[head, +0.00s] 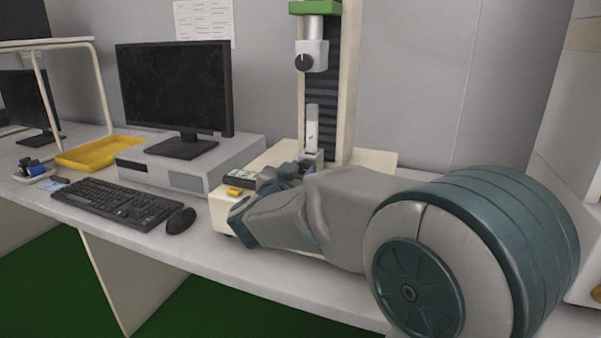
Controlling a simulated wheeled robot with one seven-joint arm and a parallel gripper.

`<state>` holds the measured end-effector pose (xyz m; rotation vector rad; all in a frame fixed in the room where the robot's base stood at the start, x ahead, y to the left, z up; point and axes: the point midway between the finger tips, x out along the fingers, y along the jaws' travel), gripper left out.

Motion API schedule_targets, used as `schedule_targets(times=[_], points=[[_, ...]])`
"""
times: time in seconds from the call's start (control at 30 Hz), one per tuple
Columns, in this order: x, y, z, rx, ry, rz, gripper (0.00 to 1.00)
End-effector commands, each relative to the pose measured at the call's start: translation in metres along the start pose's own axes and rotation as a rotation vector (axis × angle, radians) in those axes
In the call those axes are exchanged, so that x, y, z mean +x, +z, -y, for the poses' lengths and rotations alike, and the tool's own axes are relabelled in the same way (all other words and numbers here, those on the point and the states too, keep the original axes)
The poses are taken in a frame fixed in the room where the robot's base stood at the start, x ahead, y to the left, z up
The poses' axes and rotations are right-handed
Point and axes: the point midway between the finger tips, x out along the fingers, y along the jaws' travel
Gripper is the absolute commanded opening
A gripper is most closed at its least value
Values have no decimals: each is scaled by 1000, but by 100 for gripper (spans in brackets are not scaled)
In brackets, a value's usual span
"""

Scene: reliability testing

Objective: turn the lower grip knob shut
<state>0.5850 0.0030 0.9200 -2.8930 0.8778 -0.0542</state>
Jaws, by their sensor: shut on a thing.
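The testing machine's lower grip (313,157) shows in the head view, low in front of the dark ribbed column. A pale upright strip (312,128) stands in it, and its top is apart from the upper grip (316,55), which carries a dark round knob (304,62). My gripper (302,168) is at the front of the lower grip, shut on the lower grip knob. My arm comes in from the right and hides most of the fingers and the machine's base front. The lower knob itself is largely hidden, so its turn cannot be read.
A control panel with a yellow button (234,191) lies just left of my gripper. A monitor (175,90) on a grey case, a keyboard (130,203), a mouse (180,220) and a yellow tray (98,152) stand further left. The wall is close behind.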

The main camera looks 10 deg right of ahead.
Motion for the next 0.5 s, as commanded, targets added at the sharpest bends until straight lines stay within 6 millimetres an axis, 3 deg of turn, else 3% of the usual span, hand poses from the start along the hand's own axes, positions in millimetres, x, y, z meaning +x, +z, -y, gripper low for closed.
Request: schedule_targets(times=[0.23,0.5], points=[[-1,1,0,181,-1,-1,8],[0,0,0,209,0,0,8]])
